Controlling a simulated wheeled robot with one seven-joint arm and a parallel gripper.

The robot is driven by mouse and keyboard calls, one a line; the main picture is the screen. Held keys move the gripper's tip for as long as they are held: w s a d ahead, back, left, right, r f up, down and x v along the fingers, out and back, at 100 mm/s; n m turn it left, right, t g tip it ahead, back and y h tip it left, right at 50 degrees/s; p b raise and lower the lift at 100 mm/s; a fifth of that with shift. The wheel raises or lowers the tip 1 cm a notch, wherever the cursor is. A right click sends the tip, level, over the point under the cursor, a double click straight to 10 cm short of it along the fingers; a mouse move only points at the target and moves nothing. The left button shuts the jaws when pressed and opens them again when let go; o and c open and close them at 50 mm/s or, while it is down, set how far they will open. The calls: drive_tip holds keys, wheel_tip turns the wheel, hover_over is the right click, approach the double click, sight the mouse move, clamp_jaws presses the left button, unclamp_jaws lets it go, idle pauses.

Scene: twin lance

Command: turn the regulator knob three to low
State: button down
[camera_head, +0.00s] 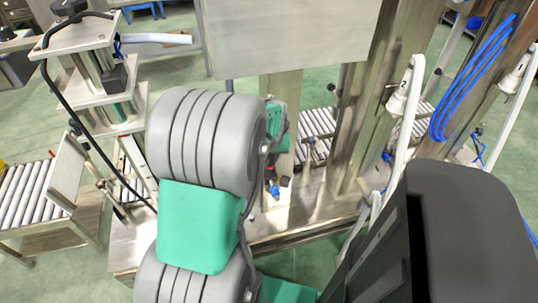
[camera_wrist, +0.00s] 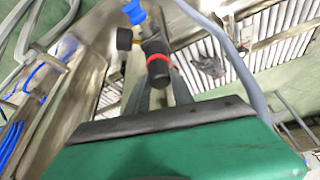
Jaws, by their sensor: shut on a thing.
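A black knob with a red ring (camera_wrist: 158,70) shows in the wrist view, on a grey fitting with a blue part above it. My gripper (camera_wrist: 158,88) has its grey fingers on either side of this knob and is shut on it. In the head view my gripper (camera_head: 271,170) points down behind my arm, at a small red and black fitting. I cannot read a number or a setting on the knob, so I cannot tell whether it is knob three.
A metal frame with upright posts (camera_head: 348,110) stands around the fitting. A hanging white lance marked 2 (camera_head: 397,101) and coiled blue hose (camera_head: 468,80) are at the right. Roller conveyors (camera_head: 22,192) lie at the left. Green floor is open at the bottom left.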

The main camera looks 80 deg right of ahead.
drive_tip(key=n+t, duration=0.1)
drive_tip(key=n, duration=0.1)
drive_tip(key=n+y, duration=0.1)
drive_tip(key=n, duration=0.2)
drive_tip(key=shift+s+d+n+t, duration=0.1)
drive_tip(key=shift+s+n+t, duration=0.05)
drive_tip(key=shift+n+t, duration=0.2)
idle(0.4)
drive_tip(key=c, duration=1.1)
unclamp_jaws()
drive_tip(key=v, duration=0.7)
drive_tip(key=shift+s+r+p, duration=0.25)
drive_tip(key=shift+r+p, duration=0.1)
drive_tip(key=shift+p, duration=0.1)
